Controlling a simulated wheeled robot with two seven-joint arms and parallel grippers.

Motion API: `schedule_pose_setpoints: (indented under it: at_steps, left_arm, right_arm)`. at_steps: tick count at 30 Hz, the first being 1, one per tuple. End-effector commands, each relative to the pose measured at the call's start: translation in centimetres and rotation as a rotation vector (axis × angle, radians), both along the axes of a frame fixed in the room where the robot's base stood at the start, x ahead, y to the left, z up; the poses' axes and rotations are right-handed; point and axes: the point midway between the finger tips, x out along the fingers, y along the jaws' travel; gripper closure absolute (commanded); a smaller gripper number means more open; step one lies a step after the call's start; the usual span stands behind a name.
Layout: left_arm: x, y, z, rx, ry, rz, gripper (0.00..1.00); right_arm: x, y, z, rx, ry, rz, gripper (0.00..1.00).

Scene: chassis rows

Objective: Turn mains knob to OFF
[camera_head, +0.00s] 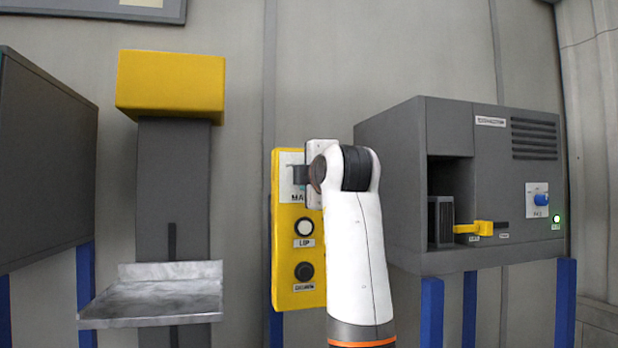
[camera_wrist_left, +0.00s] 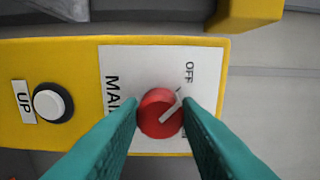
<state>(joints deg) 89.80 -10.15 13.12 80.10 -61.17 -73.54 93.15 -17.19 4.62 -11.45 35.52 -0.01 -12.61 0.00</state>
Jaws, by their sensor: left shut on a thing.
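The red mains knob (camera_wrist_left: 153,105) sits on a white plate (camera_wrist_left: 145,62) lettered MAINS in the left wrist view. Its white pointer line slants up and right, roughly toward the OFF lettering (camera_wrist_left: 189,72). Lettering at the lower right is mostly covered by a finger. My left gripper (camera_wrist_left: 161,108) has its teal fingers on both sides of the knob, shut on it. In the head view my left gripper (camera_head: 301,174) is at the top of the yellow control panel (camera_head: 284,255), and the knob is hidden there. My right gripper is not in view.
Below on the panel are a white UP button (camera_head: 304,227) and a black button (camera_head: 304,271). A grey cabinet (camera_head: 400,150) with a yellow lever (camera_head: 476,228), blue knob (camera_head: 541,199) and lit green lamp (camera_head: 557,219) stands right. A yellow-topped column (camera_head: 170,85) with a metal shelf (camera_head: 150,310) stands left.

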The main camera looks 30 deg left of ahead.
Motion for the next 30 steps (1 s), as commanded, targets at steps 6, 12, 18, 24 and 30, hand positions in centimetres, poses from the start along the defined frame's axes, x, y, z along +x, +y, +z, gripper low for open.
schedule_pose_setpoints:
  at_steps: [6,12,18,24,30]
  left_arm:
    - [0.0,0.0,-0.1,-0.003,0.001,0.0,0.48]
    - [0.0,0.0,-0.1,-0.002,0.001,-0.001,0.48]
    - [-0.8,-1.1,-0.3,-0.001,-0.003,-0.003,0.48]
    - [-3.5,-4.2,-0.5,-0.001,-0.004,-0.004,0.48]
    - [-6.1,-7.2,-0.5,-0.001,-0.002,-0.003,0.48]
  right_arm:
    - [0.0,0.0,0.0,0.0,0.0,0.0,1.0]
    - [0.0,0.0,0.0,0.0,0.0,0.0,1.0]
    - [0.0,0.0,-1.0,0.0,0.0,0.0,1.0]
    - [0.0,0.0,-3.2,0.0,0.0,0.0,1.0]
    - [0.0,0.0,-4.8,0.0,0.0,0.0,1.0]
